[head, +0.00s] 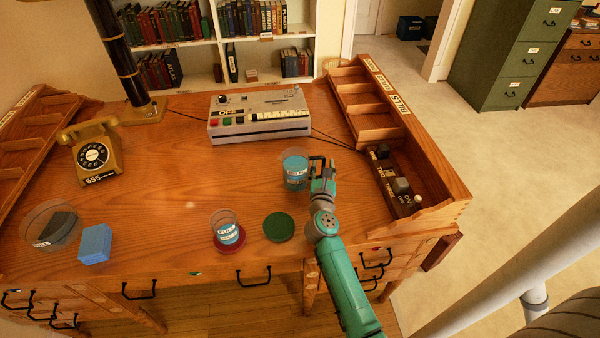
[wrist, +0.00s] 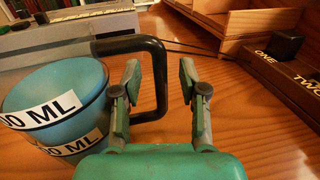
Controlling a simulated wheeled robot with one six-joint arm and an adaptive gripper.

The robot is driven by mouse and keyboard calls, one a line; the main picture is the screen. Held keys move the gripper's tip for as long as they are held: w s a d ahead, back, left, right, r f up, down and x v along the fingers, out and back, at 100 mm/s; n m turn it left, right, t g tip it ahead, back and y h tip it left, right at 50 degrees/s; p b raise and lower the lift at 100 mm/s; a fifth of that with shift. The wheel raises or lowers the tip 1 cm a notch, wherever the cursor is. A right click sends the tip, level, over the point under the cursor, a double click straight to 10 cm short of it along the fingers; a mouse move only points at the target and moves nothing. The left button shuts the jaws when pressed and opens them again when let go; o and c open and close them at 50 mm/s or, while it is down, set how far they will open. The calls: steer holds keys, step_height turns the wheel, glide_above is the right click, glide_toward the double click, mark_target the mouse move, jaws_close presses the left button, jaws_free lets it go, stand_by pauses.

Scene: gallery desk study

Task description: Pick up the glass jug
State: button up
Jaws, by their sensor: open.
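The glass jug (head: 295,175) stands upright on the desk. It looks blue, with white labels and a black handle on its right side. In the wrist view the jug (wrist: 50,95) is at the left, its labels ending in "0 ML". Its black handle (wrist: 160,75) reaches in between the fingers of my gripper (wrist: 158,85). My gripper is open, with one finger on each side of the handle's outer upright part; I cannot tell whether either finger touches it. In the head view my gripper (head: 322,172) is just right of the jug.
A labelled glass (head: 227,235) stands on a red disc, left of a green disc (head: 279,227). A grey machine (head: 258,113) is behind the jug. A switch panel (head: 396,182) and wooden compartments (head: 360,100) line the right. A phone (head: 93,153) stands left. The desk's middle is clear.

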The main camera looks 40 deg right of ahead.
steer(key=shift+c, duration=0.3)
jaws_close()
steer(key=shift+r, duration=0.15)
step_height(320, 180, up, 10)
steer(key=shift+f, duration=0.1)
stand_by(0.3)
